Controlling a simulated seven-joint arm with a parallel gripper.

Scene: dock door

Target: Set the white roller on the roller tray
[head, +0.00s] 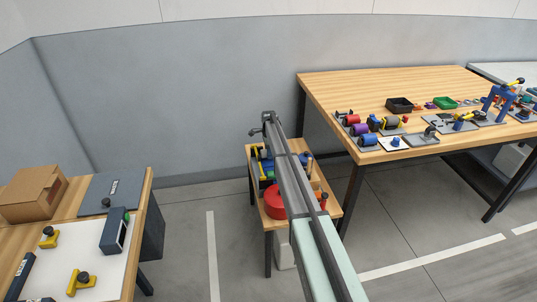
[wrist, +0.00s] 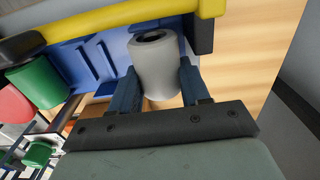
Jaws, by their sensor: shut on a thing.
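The white roller (wrist: 155,68), a pale grey-white cylinder with a dark bore in its end, is between the two blue fingers of my gripper (wrist: 160,85) in the wrist view. My gripper is shut on it. The blue roller tray (wrist: 92,62) with shallow ribs lies behind and left of the roller. I cannot tell whether the roller touches the tray. In the head view the tray (head: 267,165) is on the small wooden table, partly hidden by my arm. My gripper and the white roller are not clearly visible there.
In the wrist view a yellow bar (wrist: 125,18) with black ends crosses close behind the roller. A green roller (wrist: 37,82) and a red one (wrist: 12,105) are at left. In the head view a red cylinder (head: 275,203) stands on the small table (head: 254,222). Bare wood (wrist: 262,45) is at right.

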